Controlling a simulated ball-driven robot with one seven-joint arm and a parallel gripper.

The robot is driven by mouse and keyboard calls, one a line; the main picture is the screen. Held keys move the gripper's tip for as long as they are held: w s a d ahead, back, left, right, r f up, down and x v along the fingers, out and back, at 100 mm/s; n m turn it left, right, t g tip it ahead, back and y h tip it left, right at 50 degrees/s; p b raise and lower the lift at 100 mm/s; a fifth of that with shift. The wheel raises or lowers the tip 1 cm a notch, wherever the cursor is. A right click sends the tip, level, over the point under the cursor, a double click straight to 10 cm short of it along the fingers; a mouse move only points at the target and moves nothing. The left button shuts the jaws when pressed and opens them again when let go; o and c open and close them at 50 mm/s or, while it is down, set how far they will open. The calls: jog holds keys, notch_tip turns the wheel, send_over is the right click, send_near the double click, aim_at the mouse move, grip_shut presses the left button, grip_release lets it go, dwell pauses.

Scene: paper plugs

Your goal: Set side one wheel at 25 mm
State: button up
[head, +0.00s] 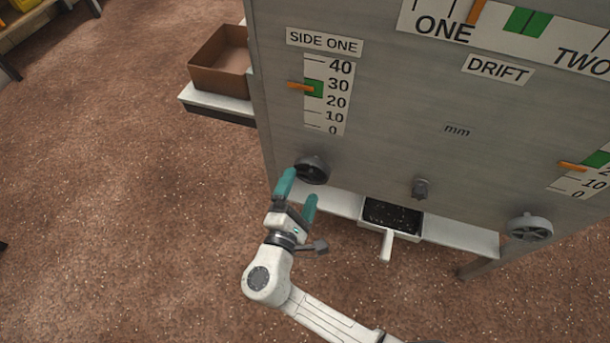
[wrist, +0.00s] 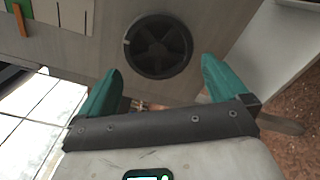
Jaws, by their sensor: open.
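The side one wheel (head: 313,169) is a dark round handwheel on the grey panel, below the SIDE ONE scale. It also shows in the wrist view (wrist: 158,47), with a small light mark at its left rim. The SIDE ONE scale (head: 339,96) runs from 0 to 40, with a green band between about 25 and 30. Its orange pointer (head: 301,87) stands near 29, at the band's upper part. My gripper (head: 299,187) is open with teal fingers, just in front of and below the wheel. In the wrist view the fingers (wrist: 162,75) stand either side of the wheel, apart from it.
A second, grey handwheel (head: 530,228) sits at the lower right under another scale. A small dark knob (head: 421,188) is at the middle. A tray with dark contents (head: 391,217) juts out below the panel. A brown box (head: 221,61) stands on a shelf at the left.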

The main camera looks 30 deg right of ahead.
jog(key=v, duration=0.5)
jog(key=shift+s+a, duration=0.25)
jog(key=shift+s, duration=0.1)
jog(key=s+d+f+m+g+y, duration=0.1)
jog(key=s+d+f+m+g, duration=0.2)
jog(key=d, duration=0.4)
jog(key=s+d+f+m+g+y, duration=0.1)
jog(key=s+d+m+g, duration=0.2)
jog(key=d+m+g, duration=0.25)
jog(key=s+d+f+m+g+y, duration=0.1)
jog(key=s+d+m+g+y, duration=0.1)
jog(key=s+d+m+y, duration=0.3)
jog(key=s+f+m+g+y, duration=0.1)
jog(key=s+g+y, duration=0.1)
jog(key=s, duration=0.4)
notch_tip(320, 180, up, 22)
jog(key=s+a+y+p, duration=0.1)
jog(key=s+y+p, duration=0.2)
jog(key=p, duration=1.6)
jog(key=shift+a+m+t+y, duration=0.3)
jog(key=shift+a+m+t, duration=0.05)
jog(key=shift+m, duration=0.1)
